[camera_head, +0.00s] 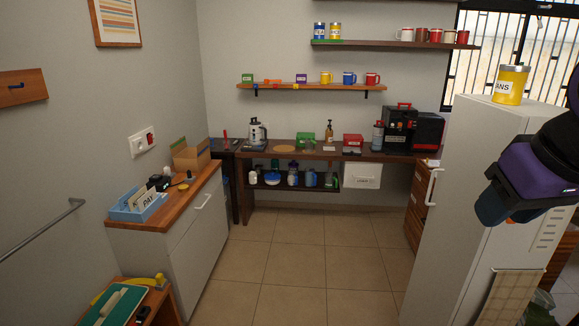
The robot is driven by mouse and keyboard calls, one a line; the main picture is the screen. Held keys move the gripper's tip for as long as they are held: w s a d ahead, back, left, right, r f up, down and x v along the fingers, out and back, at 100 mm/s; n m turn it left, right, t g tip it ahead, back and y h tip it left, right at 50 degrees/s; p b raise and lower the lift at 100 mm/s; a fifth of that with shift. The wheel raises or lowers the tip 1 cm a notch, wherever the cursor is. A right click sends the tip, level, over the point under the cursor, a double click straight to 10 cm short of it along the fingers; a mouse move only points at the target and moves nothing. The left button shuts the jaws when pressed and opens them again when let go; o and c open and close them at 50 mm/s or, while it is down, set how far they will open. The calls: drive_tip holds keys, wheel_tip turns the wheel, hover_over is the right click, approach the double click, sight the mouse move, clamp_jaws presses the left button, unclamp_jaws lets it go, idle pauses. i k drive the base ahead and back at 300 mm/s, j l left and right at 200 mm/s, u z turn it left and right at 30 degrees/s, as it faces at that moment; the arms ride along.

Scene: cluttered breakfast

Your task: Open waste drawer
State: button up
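A white cabinet (190,245) with a wooden top stands at the left. Its white front has a bar handle (202,201) near the top, and the front looks closed. No label that I can read marks any front as the waste drawer. A stack of wooden drawers (418,205) stands at the back right, partly hidden by the fridge. My gripper (492,207) is at the right, in front of the white fridge (450,210), well apart from the cabinet. It is dark and seen at an angle, so its fingers cannot be made out clearly.
Tiled floor (300,270) is free in the middle. A low wooden table (160,300) with a green board and a banana-like yellow thing stands at the front left. A blue letter box (122,212) sits on the cabinet top. A long counter (285,152) runs along the back.

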sight(356, 175)
drive_tip(key=i, duration=1.2)
drive_tip(key=i+j+z, duration=0.1)
drive_tip(key=i, duration=1.1)
drive_tip(key=i+j, duration=0.15)
drive_tip(key=i, duration=1.05)
drive_tip(key=i+j+z, duration=0.1)
drive_tip(key=i+z, duration=0.2)
drive_tip(key=i, duration=0.15)
drive_tip(key=i+j+z, duration=0.3)
drive_tip(key=i, duration=0.15)
drive_tip(key=i+j+z, duration=0.3)
drive_tip(key=i, duration=0.15)
drive_tip(key=l, duration=0.1)
